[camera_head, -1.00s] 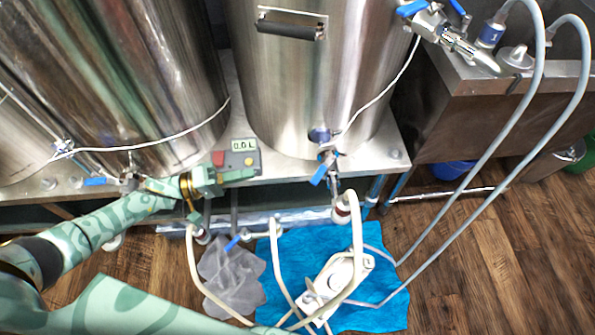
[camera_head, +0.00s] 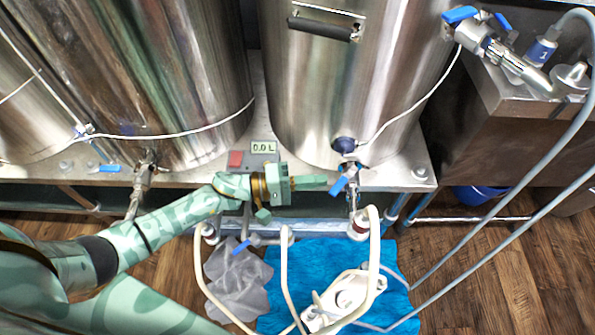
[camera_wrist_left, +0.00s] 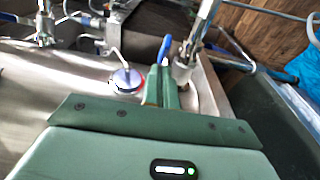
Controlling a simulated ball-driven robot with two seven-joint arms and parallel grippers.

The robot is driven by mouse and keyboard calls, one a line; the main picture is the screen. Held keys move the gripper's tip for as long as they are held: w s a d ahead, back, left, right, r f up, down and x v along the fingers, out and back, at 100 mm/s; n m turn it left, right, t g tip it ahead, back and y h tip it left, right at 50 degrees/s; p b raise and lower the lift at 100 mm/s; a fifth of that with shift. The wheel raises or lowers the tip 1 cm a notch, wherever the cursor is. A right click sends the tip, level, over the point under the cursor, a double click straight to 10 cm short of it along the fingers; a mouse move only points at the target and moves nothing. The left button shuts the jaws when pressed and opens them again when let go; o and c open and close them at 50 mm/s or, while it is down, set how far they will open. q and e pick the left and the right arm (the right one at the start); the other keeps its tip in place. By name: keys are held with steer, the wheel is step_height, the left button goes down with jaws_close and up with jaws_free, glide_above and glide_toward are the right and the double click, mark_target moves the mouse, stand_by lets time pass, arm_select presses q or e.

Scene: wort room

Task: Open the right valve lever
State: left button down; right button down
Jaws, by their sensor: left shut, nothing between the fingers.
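The right valve lever (camera_head: 345,181) is a blue handle on the metal valve low on the front of the right steel tank (camera_head: 335,95). It slants down and to the left in the head view. In the left wrist view the blue lever (camera_wrist_left: 164,50) shows just beyond the fingertips, partly hidden by them. My left gripper (camera_head: 326,183) is shut and empty, its tips just left of the lever. In the left wrist view its green fingers (camera_wrist_left: 161,84) lie together. I cannot tell whether they touch the lever. My right gripper is out of view.
A scale display (camera_head: 263,148) and red button (camera_head: 235,158) sit behind my gripper. The left tank has its own blue lever (camera_head: 104,168). Pale hoses (camera_head: 375,250) rise near the valve from above a blue mat (camera_head: 400,300). A metal sink (camera_head: 500,110) stands at right.

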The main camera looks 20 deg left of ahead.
arm_select(q)
steer(key=shift+s+d, duration=0.15)
steer(key=shift+d, duration=0.35)
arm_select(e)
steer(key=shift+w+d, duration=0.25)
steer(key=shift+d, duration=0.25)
